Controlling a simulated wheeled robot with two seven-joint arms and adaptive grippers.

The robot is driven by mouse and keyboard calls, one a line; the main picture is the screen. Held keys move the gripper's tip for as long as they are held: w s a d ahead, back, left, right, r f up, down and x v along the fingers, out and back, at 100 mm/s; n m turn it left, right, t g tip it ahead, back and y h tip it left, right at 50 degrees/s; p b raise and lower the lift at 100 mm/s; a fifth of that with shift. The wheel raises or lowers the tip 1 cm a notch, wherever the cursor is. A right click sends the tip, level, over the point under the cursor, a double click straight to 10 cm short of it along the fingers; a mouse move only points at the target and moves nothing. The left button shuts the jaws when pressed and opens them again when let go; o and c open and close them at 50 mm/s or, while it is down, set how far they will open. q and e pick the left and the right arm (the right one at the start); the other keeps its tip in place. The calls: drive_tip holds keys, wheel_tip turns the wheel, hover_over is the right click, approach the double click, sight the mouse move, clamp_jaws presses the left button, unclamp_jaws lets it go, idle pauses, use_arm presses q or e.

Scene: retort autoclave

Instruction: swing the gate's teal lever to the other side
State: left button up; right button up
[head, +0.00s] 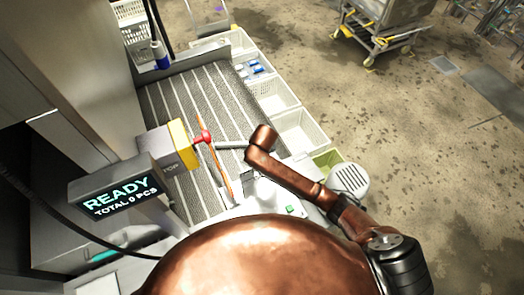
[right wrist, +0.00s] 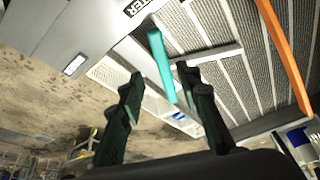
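The teal lever (right wrist: 161,66) shows in the right wrist view as a flat bar. It slopes down from the top middle, its lower end between the fingers of my right gripper (right wrist: 160,88). The fingers are apart and have not closed on it; I cannot tell how deep between them it sits. In the head view I cannot make out the lever or my right gripper; my copper right arm (head: 290,175) reaches over the conveyor's right edge. My left gripper is not in view.
The ribbed conveyor (head: 165,110) has an orange bar (head: 221,165) along it. A yellow-faced stop box (head: 180,145) with a red knob (head: 202,137) and a READY display (head: 117,193) stand at left. White crates (head: 300,130) line the right side. A cart (head: 385,25) stands farther back on open floor.

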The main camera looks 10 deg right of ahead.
drive_tip(key=d+f, duration=0.1)
drive_tip(key=d+f+y, duration=0.1)
drive_tip(key=d, duration=0.1)
drive_tip(key=s+d+f+y+p, duration=0.1)
drive_tip(key=shift+d+f+n, duration=0.15)
drive_tip(key=shift+d+n, duration=0.1)
drive_tip(key=shift+n, duration=0.05)
drive_tip(key=c, duration=0.3)
drive_tip(key=d+y, duration=0.1)
drive_tip(key=d, duration=0.1)
drive_tip(key=d+y, duration=0.1)
drive_tip(key=d, duration=0.1)
drive_tip(key=s+d+y+p, duration=0.1)
drive_tip(key=d, duration=0.2)
drive_tip(key=shift+f+t, duration=0.15)
drive_tip(key=shift+t, duration=0.25)
clamp_jaws()
drive_tip(key=x, duration=0.9)
drive_tip(key=shift+w+p, duration=0.3)
drive_tip(key=shift+w, duration=0.1)
drive_tip(key=shift+w+a+y+p, duration=0.15)
drive_tip(key=shift+a+p, duration=0.1)
drive_tip(key=shift+a, duration=0.35)
drive_tip(key=shift+w+a+y+p, duration=0.15)
drive_tip(key=shift+a+p, duration=0.1)
drive_tip(key=shift+a, duration=0.3)
drive_tip(key=shift+w+a+f, duration=0.1)
drive_tip(key=shift+w+a, duration=0.05)
drive_tip(key=shift+a, duration=0.65)
